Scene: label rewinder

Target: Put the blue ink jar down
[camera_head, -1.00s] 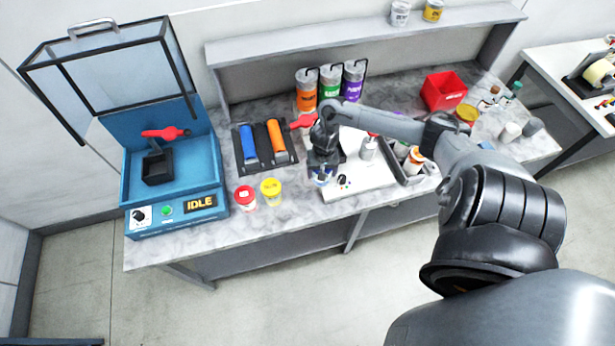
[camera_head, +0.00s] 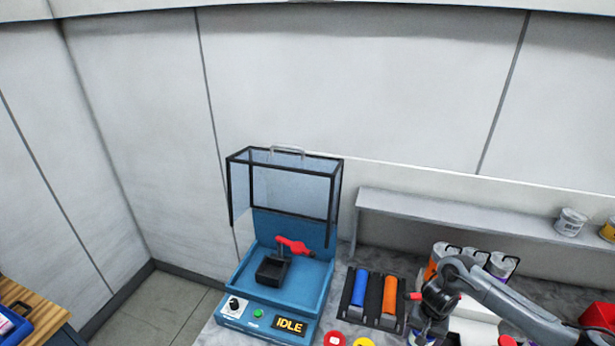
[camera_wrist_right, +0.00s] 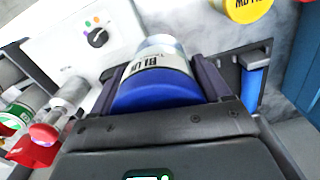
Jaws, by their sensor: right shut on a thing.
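My right gripper (camera_wrist_right: 160,85) is shut on the blue ink jar (camera_wrist_right: 155,88), gripping it by its sides, with its blue lid and white "BLUE" label between the fingers. In the head view my right gripper (camera_head: 428,328) and the jar (camera_head: 418,341) are at the bottom edge, right of the orange roller (camera_head: 390,297). The jar's lower part is cut off there, and I cannot tell whether it touches the bench. My left gripper is not in view.
A blue machine (camera_head: 262,318) with a raised clear cover and "IDLE" display stands left. A red-lidded jar (camera_head: 334,339) and a yellow-lidded jar (camera_head: 362,342) are at the bottom edge. A white unit with a knob (camera_wrist_right: 97,38) is close by the held jar.

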